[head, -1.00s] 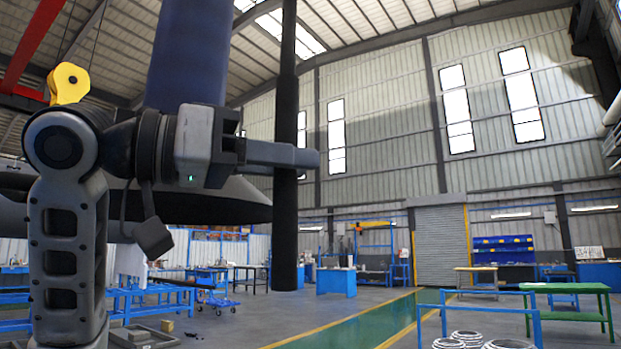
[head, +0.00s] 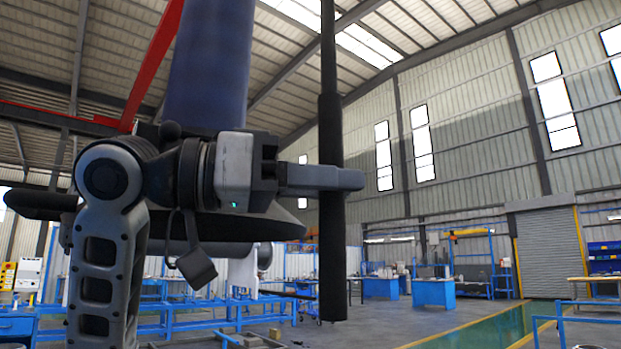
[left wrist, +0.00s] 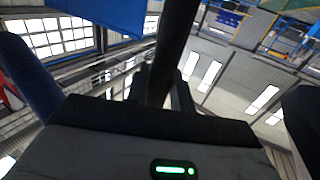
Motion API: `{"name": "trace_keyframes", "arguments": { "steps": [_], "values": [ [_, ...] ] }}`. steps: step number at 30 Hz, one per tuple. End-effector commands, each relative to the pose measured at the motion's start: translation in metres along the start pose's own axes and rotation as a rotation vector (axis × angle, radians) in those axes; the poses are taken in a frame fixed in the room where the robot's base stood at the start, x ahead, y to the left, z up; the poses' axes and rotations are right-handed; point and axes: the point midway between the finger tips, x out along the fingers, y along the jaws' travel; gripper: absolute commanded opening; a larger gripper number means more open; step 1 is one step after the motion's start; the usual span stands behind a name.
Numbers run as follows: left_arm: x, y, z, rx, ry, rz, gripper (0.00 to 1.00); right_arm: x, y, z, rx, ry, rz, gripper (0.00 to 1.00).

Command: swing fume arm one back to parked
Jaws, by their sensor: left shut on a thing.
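The fume arm shows as a wide blue duct (head: 212,65) coming down from above, with a broad dark hood (head: 270,226) below, partly hidden behind my left arm. A black upright bar (head: 331,265) with a thicker lower sleeve hangs to the right of the hood; its lower end is above the floor. I cannot see how the bar joins the arm. My left gripper (head: 345,180) is shut on the bar at its sleeve. In the left wrist view the black bar (left wrist: 174,45) runs up between the fingertips (left wrist: 161,88). My right gripper is out of view.
Blue benches and frames (head: 200,312) stand low at the left. A blue workbench (head: 434,292) and a shutter door (head: 549,252) are farther back. A green floor lane (head: 490,328) with yellow edges runs at the right. The floor between is mostly clear.

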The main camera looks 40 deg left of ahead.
Motion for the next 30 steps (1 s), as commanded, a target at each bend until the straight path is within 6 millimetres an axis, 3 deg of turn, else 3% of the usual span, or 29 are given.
{"name": "trace_keyframes", "arguments": {
  "steps": [14,15,17,30],
  "values": [
    [0.0013,0.0027,-0.0006,0.002,0.004,0.006,0.0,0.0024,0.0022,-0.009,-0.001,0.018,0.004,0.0],
    [0.0013,0.0027,-0.0006,0.002,0.004,0.006,0.26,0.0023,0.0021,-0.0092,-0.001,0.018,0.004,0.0],
    [0.0014,0.0025,-0.0007,0.002,0.004,0.005,0.43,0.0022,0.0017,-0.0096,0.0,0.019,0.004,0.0],
    [0.0011,0.0008,-0.0005,0.001,0.003,0.0,0.43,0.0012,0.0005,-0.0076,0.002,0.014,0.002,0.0]
  ]
}}
